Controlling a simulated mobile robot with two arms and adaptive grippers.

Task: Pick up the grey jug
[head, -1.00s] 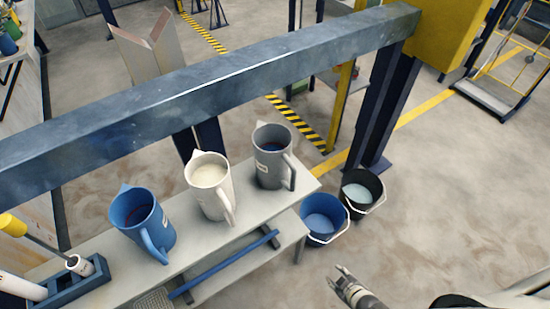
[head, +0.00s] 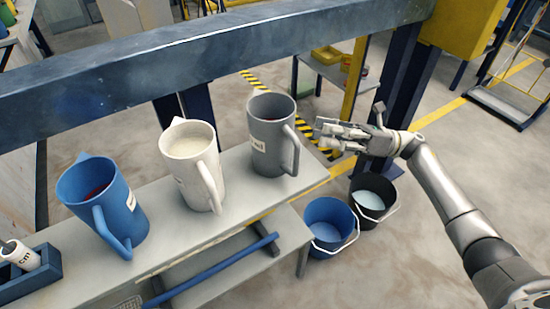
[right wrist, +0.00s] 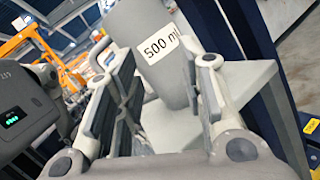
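The grey jug (head: 271,130) stands upright at the right end of the pale bench, its handle on its right side. It has a white label and something dark red inside. My right gripper (head: 322,132) is just right of the jug and its handle, fingers pointing left toward it. In the right wrist view the grey jug (right wrist: 150,65) shows between and beyond the spread fingers, with a "500 ml" label. The gripper looks open and empty, and I see no contact. My left gripper is not in view.
A white jug (head: 193,168) and a blue jug (head: 105,203) stand left on the bench (head: 230,218). A thick blue-grey beam (head: 200,60) crosses above and behind. Blue (head: 325,243) and black (head: 366,215) buckets stand on the floor below my right arm.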

